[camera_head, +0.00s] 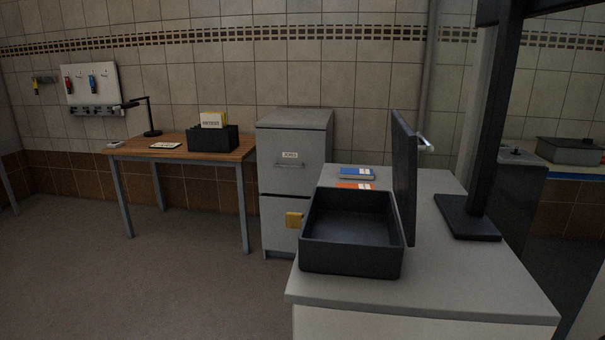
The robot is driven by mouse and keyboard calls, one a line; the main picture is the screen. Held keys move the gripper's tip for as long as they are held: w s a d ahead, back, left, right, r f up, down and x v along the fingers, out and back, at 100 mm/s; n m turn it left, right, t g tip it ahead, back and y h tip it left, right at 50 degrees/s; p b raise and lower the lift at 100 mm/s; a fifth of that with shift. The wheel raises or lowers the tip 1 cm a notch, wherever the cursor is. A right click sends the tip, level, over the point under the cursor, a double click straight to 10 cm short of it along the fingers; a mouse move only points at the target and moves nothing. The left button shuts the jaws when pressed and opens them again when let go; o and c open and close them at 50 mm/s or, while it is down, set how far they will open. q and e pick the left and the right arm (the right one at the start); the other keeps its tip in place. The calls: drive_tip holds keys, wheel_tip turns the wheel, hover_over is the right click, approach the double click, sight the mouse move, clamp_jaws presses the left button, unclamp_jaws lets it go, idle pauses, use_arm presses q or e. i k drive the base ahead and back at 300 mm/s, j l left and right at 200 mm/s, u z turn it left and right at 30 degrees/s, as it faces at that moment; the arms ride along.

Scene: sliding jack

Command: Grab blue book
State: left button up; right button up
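The blue book (357,173) lies flat near the back left of the grey counter (470,285), with a white patch at its right end. An orange book (354,186) lies just in front of it, partly hidden by the black tray (352,270). The open, empty-looking tray stands on the counter in front of both books. A dark upright panel (404,175) stands right of the tray and the blue book. Neither of my grippers shows in the head view.
A wooden desk (220,155) holds a lamp (150,120) and a black box (214,138). A black stand (466,217) is on the counter's right. Open floor (140,280) lies at left.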

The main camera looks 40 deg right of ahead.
sight(345, 173)
drive_tip(key=i+j+u, duration=0.6)
drive_tip(key=i+u, duration=0.2)
drive_tip(key=i+z, duration=0.45)
drive_tip(key=i+j+z, duration=0.4)
drive_tip(key=i, duration=0.15)
drive_tip(key=i+l+z, duration=0.1)
drive_tip(key=i+z, duration=0.45)
drive_tip(key=z, duration=0.25)
drive_tip(key=i+z, duration=0.3)
drive_tip(key=z, duration=0.15)
drive_tip(key=i+z, duration=0.35)
drive_tip(key=i+j+z, duration=0.1)
drive_tip(key=z, duration=0.25)
drive_tip(key=i+j+z, duration=0.25)
drive_tip(key=z, duration=0.15)
drive_tip(key=i, duration=0.1)
